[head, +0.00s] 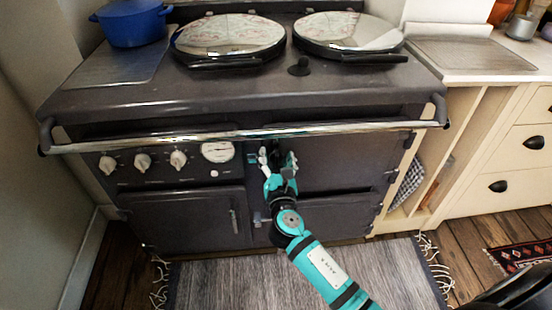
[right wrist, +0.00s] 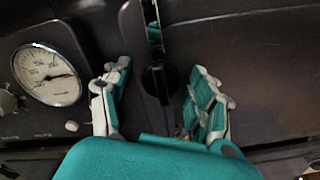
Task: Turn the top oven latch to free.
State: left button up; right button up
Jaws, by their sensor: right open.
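The top oven door (head: 345,163) is the upper right door of the dark range, and it looks closed. My right gripper (head: 278,157) is in front of its left edge, below the chrome rail. In the right wrist view the gripper (right wrist: 160,100) is open, with one finger on each side of a dark round latch mount (right wrist: 155,78). A narrow shiny upright piece (right wrist: 153,22) shows above the mount and looks like the latch handle. I cannot tell whether the fingers touch it. In the head view the gripper hides most of the latch. My left gripper is not in view.
The chrome rail (head: 180,139) runs across the front above the doors. A gauge (head: 217,151) and several knobs are left of the gripper. Lower doors with their own latches (head: 234,221) are below. A blue pot (head: 133,22) stands on top. A grey rug (head: 225,285) covers the floor.

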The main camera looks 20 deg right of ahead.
jog(key=v, duration=1.2)
